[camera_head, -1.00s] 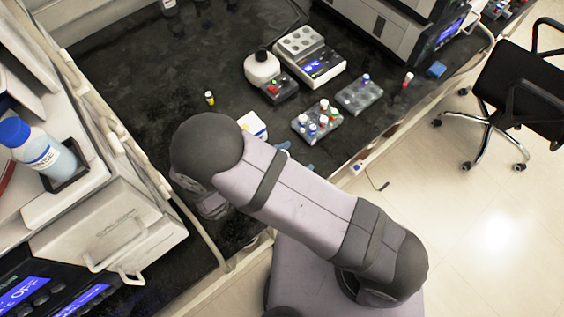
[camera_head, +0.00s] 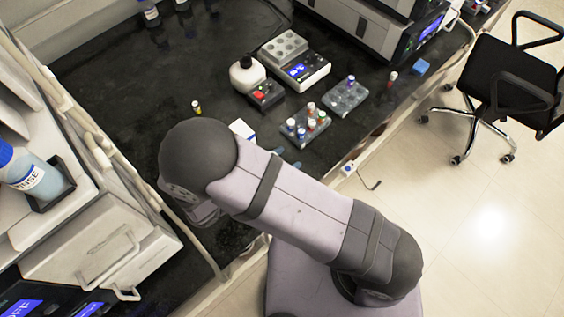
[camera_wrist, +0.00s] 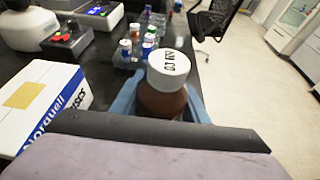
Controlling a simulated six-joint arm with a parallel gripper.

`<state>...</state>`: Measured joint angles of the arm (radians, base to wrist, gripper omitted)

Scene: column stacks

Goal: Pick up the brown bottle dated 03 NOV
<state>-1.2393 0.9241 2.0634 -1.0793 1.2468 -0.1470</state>
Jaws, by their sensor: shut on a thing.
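The brown bottle (camera_wrist: 163,103) stands out in the wrist view. Its white cap (camera_wrist: 168,65) carries black print that reads 03 NOV, seen upside down. My gripper (camera_wrist: 163,112) is shut on this bottle, with its dark front edge just below it in the picture. The bottle's lower part is hidden by my gripper.
A white and blue box (camera_wrist: 45,105) stands close on the left in the wrist view. Beyond the bottle is a rack of capped vials (camera_head: 307,128). A white bottle (camera_head: 246,74), a small yellow vial (camera_head: 196,107) and bench instruments (camera_head: 295,62) stand farther back.

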